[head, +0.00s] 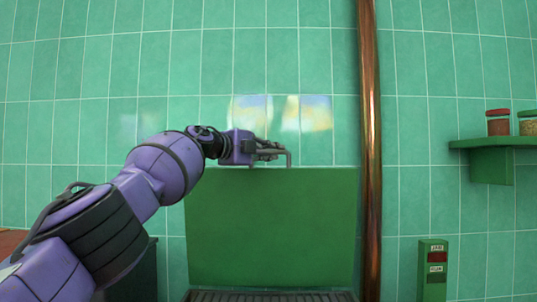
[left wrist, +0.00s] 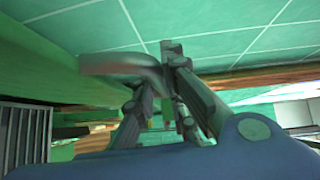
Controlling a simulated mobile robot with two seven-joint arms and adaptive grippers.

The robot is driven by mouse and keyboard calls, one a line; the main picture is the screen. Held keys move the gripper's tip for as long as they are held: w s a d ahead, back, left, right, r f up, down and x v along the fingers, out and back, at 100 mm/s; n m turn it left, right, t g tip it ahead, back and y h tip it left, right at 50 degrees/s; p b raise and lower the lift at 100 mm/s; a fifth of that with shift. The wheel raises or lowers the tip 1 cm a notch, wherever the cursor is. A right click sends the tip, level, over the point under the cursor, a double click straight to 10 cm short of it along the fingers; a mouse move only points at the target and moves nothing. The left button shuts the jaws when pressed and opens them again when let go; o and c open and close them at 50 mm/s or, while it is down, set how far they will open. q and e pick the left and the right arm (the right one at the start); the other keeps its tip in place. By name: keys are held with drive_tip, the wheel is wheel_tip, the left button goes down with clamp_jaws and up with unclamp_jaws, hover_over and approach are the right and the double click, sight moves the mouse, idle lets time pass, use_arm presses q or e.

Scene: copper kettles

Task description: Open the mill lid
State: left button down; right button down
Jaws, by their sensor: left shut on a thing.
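The mill lid (head: 270,225) is a wide green panel. In the head view it stands raised and nearly upright in front of the tiled wall, above a dark slatted grille (head: 270,296). In the left wrist view, my left gripper's dark fingers (left wrist: 165,85) close by a smooth grey-red bar (left wrist: 125,66), which looks like the same handle. The fingers hide part of it. My right gripper is not in view.
A copper pipe (head: 370,150) runs upright just right of the lid. A green shelf (head: 490,143) with a red-lidded jar (head: 498,123) and a green-lidded jar (head: 528,123) is at the right. A green control box (head: 434,280) stands low at the right.

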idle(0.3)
use_arm(q)
drive_tip(key=c, duration=2)
unclamp_jaws()
drive_tip(key=shift+s+r, duration=0.1)
drive_tip(key=shift+s, duration=0.05)
drive_tip(key=shift+c, duration=0.2)
drive_tip(key=shift+s+a, duration=0.15)
drive_tip(key=shift+a, duration=0.25)
drive_tip(key=v, duration=1.1)
drive_tip(key=shift+s, duration=0.1)
